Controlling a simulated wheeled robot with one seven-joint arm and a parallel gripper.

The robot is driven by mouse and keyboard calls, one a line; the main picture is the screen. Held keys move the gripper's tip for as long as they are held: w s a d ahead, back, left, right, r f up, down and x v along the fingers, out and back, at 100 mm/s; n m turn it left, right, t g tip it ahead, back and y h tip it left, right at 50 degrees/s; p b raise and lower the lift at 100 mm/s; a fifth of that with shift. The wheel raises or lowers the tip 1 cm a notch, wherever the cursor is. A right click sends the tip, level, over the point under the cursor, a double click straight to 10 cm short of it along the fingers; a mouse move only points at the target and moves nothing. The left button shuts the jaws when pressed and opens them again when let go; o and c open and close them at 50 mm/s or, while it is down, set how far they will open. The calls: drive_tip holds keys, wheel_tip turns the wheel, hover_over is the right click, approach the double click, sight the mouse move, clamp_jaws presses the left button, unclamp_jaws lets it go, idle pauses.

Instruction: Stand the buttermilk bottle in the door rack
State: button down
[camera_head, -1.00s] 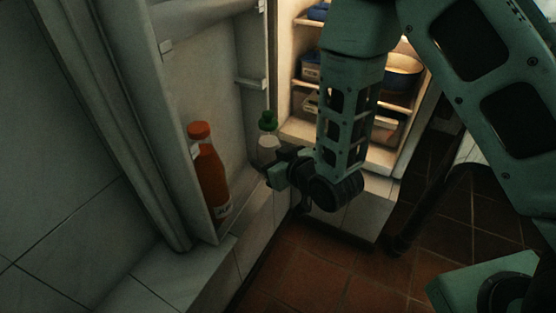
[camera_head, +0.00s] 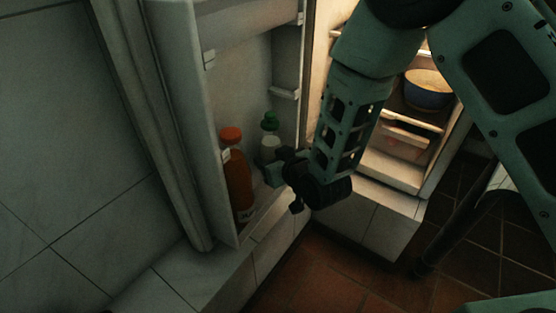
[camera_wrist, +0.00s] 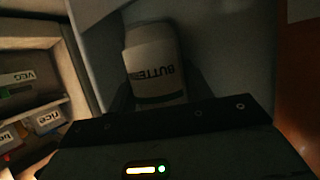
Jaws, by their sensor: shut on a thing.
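The buttermilk bottle (camera_head: 269,148) is white with a green cap and stands about upright at the open fridge door's rack, right of the juice bottle. My gripper (camera_head: 274,172) is shut on it from the right, low on its body. In the wrist view the buttermilk bottle (camera_wrist: 156,62) fills the space between the fingers, with part of its label, "BUTTE", readable. The door rack (camera_head: 262,221) runs along the bottom of the door. The bottle's base is hidden, so I cannot tell whether it touches the rack floor.
An orange juice bottle (camera_head: 237,178) with an orange cap stands in the rack at the left. The lit fridge interior at the right holds a blue bowl (camera_head: 428,92) on a shelf. Labelled containers (camera_wrist: 48,120) show at the wrist view's left. Tiled floor lies below.

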drive_tip(key=shift+a+f+b, duration=0.1)
drive_tip(key=shift+f+b, duration=1.05)
drive_tip(key=shift+f, duration=0.15)
drive_tip(key=shift+w+d+f+b, duration=0.1)
drive_tip(key=shift+d+f+b, duration=0.1)
drive_tip(key=shift+f, duration=0.15)
drive_tip(key=shift+w+d+f+b, duration=0.1)
drive_tip(key=shift+f+b, duration=0.1)
drive_tip(key=shift+f, duration=0.15)
drive_tip(key=shift+s+a+f, duration=0.2)
drive_tip(key=shift+s+a, duration=0.05)
drive_tip(key=shift+a, duration=0.35)
drive_tip(key=shift+a+y, duration=0.1)
drive_tip(key=shift+y, duration=0.2)
drive_tip(key=c, duration=0.7)
unclamp_jaws()
drive_tip(key=shift+o, duration=0.7)
drive_tip(key=r+p+v, duration=0.1)
drive_tip(key=p+v, duration=0.4)
drive_tip(key=v, duration=0.8)
drive_tip(key=shift+d+r+p, duration=0.2)
drive_tip(key=shift+d+p, duration=0.1)
drive_tip(key=shift+p+v, duration=2.15)
drive_tip(key=shift+p, duration=1.35)
drive_tip(key=shift+w+d, duration=0.1)
drive_tip(key=shift+d, duration=0.1)
